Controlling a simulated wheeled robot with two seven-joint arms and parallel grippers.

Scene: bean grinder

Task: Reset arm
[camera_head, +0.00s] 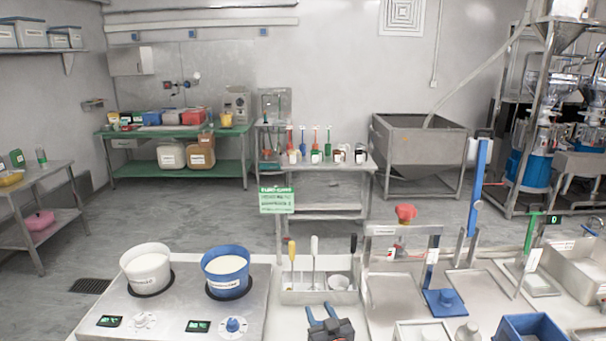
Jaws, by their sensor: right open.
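My right gripper (323,313) shows at the bottom edge, a little right of the middle, with blue fingertips pointing away and a dark body. Its fingers are apart and I see nothing between them. I cannot tell the gap between the gripper and the holder. My left gripper is not in view.
A metal scale unit (180,312) bears a white bucket (146,268) and a blue bucket (226,271) at left. A metal stand with a red knob (405,213), a blue press block (444,301) and a blue bin (530,328) are at right. Grey floor lies behind.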

